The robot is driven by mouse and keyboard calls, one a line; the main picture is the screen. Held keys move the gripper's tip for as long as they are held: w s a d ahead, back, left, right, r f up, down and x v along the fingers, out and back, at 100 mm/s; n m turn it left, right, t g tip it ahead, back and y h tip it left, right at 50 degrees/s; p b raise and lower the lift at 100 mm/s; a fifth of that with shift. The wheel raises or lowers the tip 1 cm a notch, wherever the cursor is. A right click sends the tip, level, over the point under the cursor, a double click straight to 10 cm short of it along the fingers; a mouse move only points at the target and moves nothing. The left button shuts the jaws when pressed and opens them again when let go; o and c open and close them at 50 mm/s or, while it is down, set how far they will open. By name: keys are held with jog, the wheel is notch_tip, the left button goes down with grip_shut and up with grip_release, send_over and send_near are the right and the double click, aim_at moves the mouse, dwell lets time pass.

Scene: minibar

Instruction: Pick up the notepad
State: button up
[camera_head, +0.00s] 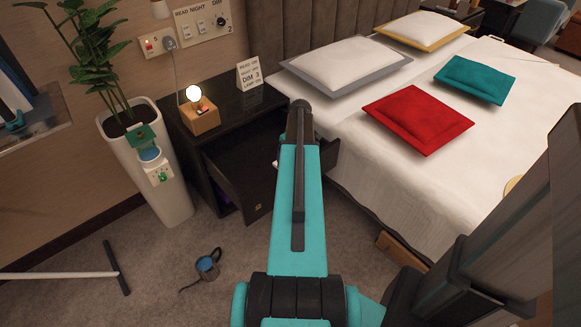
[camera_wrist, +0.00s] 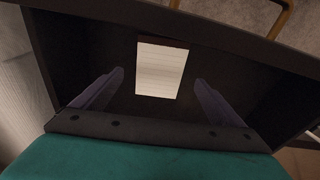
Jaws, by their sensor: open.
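The notepad (camera_wrist: 162,69) is a small pale, lined rectangle in the wrist view. It lies on the dark floor of an open drawer (camera_wrist: 75,45), near the drawer's wall at the top of the picture. My gripper (camera_wrist: 158,92) is open, with its two purple-grey fingers spread wide to the left and right of the notepad. The fingertips reach about level with the notepad's lower part in the picture; I cannot tell their height above it. In the head view my arm covers the drawer's right part, and the notepad and fingertips are hidden.
The black nightstand (camera_head: 228,99) carries a lit lamp (camera_head: 199,112) and a sign card (camera_head: 249,74). Its drawer (camera_head: 238,180) stands pulled out. A bed (camera_head: 400,170) with cushions is at the right.

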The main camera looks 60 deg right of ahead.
jog(key=shift+w+d+f, duration=0.1)
jog(key=shift+w+f, duration=0.1)
jog(key=shift+f, duration=1)
jog(key=shift+w+f, duration=0.2)
jog(key=shift+f, duration=0.95)
jog(key=c, duration=1.2)
jog(key=shift+r, duration=0.15)
notch_tip(320, 180, up, 10)
jog(key=shift+f, duration=0.15)
